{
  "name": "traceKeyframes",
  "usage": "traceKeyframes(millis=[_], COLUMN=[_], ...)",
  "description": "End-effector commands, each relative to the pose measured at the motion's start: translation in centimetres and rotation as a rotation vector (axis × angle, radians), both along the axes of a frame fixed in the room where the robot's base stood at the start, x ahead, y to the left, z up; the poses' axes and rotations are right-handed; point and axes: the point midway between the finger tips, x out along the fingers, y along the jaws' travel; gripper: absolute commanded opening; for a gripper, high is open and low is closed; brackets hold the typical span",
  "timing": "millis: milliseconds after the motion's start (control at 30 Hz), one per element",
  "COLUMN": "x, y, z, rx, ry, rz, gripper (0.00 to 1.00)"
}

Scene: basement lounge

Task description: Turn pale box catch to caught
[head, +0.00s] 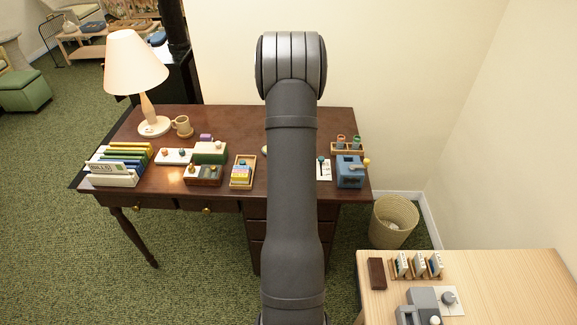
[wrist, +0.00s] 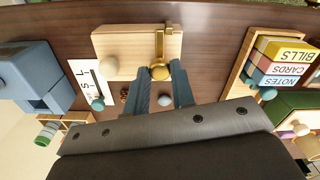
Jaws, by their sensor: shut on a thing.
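My gripper (wrist: 161,76) is shut on this brass knob, one finger on each side. The fingers partly cover the knob and the box's near edge. In the head view my arm hides most or all of the box and the gripper.
In the wrist view, a blue box (wrist: 28,77) and a white card with a lever (wrist: 91,82) stand left. A wooden tray of labelled blocks (wrist: 245,72) stands right. In the head view, a lamp (head: 136,65) and a mug (head: 182,126) stand at the desk's left.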

Motion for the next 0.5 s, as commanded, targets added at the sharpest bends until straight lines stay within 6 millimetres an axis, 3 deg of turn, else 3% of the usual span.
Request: traceKeyframes(millis=[367,400,500], x=[0.02,0.02,0.02], y=[0.01,0.01,0.01], z=[0.06,0.06,0.05], rx=[0.0,0.0,0.0], ry=[-0.001,-0.001,-0.001], rz=[-0.004,-0.004,-0.004], gripper=[0.0,0.24,0.44])
